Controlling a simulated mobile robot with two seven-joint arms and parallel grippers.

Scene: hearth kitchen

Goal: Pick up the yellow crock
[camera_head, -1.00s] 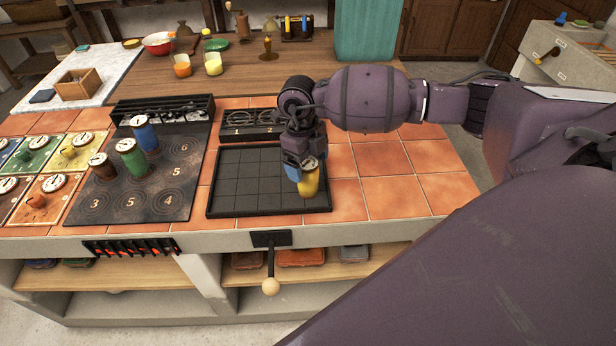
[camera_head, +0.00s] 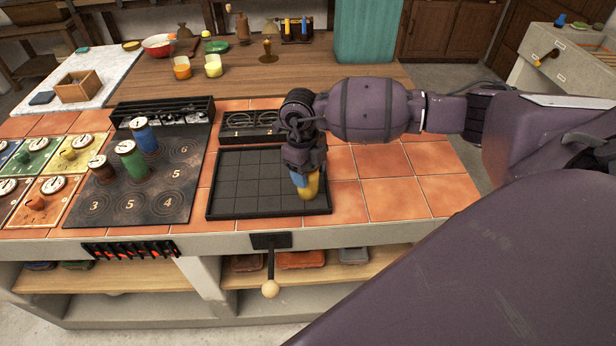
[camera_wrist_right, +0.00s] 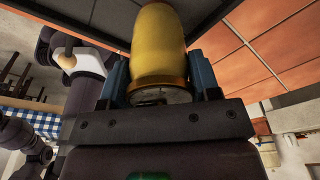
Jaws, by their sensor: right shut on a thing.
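The yellow crock (camera_head: 311,185) is at the right end of the black gridded tray (camera_head: 240,202) on the tiled counter. My right gripper (camera_head: 306,182) is over it with its blue fingers down at its sides. In the right wrist view the yellow crock (camera_wrist_right: 159,45) sits between the two blue fingers of my right gripper (camera_wrist_right: 160,80), which is shut on it. Its lid end faces the palm. I cannot tell whether its base touches the tray. My left gripper is not in view.
A dark numbered board (camera_head: 122,195) to the left holds a blue crock (camera_head: 145,138), a green crock (camera_head: 133,162) and a brown one (camera_head: 101,169). Black racks stand behind the board and tray. Bare tiles (camera_head: 395,185) lie right of the tray.

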